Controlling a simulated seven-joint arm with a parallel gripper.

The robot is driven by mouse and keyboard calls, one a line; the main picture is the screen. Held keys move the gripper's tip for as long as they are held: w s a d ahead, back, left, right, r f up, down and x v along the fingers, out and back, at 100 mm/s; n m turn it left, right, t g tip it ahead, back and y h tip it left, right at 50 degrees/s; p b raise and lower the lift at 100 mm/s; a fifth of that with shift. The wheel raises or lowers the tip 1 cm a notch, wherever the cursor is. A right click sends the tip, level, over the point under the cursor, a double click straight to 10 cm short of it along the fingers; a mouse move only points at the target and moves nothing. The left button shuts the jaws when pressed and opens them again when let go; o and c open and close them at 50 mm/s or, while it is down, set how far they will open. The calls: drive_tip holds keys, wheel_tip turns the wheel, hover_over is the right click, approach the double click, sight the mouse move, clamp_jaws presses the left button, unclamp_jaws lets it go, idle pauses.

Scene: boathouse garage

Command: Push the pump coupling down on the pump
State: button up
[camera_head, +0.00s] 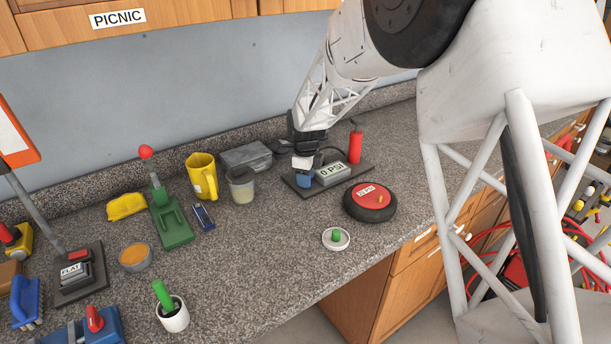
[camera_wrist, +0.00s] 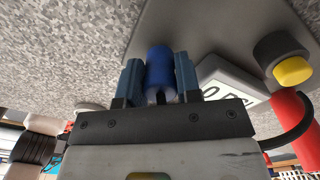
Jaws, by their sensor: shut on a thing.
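The pump is a dark grey base plate (camera_head: 357,180) on the counter, with a red cylinder (camera_head: 355,146) and a gauge box reading 0 PSI (camera_head: 332,174). The blue pump coupling (camera_head: 304,181) is at the left end of the plate, beside the gauge. My gripper (camera_head: 303,162) reaches down over it. In the wrist view, the coupling (camera_wrist: 160,66) is a blue cylinder between my two blue fingers (camera_wrist: 158,84), which are shut on it. Its far end is over or on the plate (camera_wrist: 205,30); I cannot tell how it is seated.
A white dish (camera_head: 336,239) with a green knob is nearer. A beaker (camera_head: 241,186) and grey box (camera_head: 246,157) stand left. In the wrist view, a yellow-topped black knob (camera_wrist: 292,70) is close right.

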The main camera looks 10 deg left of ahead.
drive_tip(key=shift+f, duration=0.25)
idle(0.6)
drive_tip(key=o, duration=1.1)
drive_tip(key=shift+c, duration=0.2)
drive_tip(key=shift+r, duration=3.9)
